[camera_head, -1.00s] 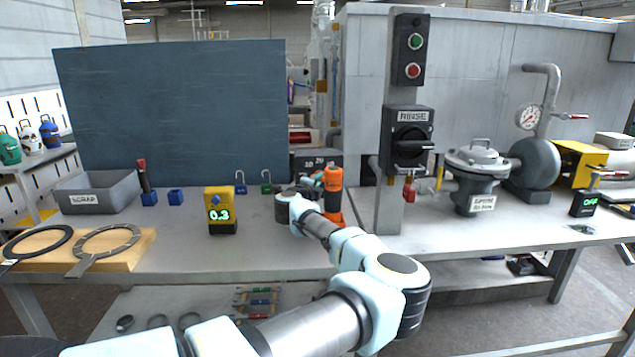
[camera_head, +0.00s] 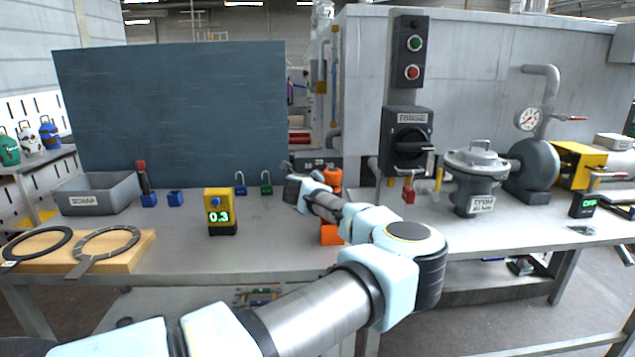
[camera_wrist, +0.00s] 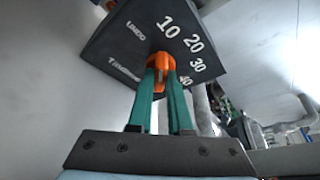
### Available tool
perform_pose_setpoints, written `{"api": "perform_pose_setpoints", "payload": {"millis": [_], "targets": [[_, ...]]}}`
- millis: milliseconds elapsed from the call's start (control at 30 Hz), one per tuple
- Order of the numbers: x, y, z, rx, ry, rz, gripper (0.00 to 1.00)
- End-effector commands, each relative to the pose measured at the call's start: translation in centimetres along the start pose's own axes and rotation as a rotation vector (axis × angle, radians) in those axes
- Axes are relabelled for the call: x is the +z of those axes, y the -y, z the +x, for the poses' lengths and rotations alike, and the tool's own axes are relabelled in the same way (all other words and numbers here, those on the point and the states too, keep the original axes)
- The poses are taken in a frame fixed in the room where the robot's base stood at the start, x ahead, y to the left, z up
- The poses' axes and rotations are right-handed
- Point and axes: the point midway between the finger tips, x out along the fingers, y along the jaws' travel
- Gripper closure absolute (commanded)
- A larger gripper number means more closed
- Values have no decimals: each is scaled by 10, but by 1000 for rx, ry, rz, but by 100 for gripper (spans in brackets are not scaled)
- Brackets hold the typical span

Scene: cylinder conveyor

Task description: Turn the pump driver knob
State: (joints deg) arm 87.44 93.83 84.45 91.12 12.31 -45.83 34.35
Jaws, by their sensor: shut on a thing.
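A dark box (camera_wrist: 118,42) with a dial fills the upper middle of the wrist view. White numbers from 10 to 40 and the word UNDO are on its face; another word is partly hidden by the fingers. An orange knob (camera_wrist: 160,61) sits at the dial's centre. My gripper (camera_wrist: 161,75) is shut on it, with one teal finger on each side. In the head view the dark box (camera_head: 320,161) stands at the back of the bench, and my wrist hides the knob and fingers.
An orange tool (camera_head: 332,179) stands right beside my forearm, partly covered by it. A yellow meter (camera_head: 220,210) reading 0.3, blue and green padlocks, and a scrap bin (camera_head: 98,193) stand on the left bench. A rinse switch (camera_head: 408,140) is to the right.

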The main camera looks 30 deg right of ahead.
Motion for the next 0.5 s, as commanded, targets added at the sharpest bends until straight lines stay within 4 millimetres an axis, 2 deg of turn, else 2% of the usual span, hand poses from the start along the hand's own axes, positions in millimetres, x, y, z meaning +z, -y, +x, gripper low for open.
{"api": "perform_pose_setpoints", "payload": {"millis": [500], "targets": [[-2,1,0,39,-3,97,100]]}}
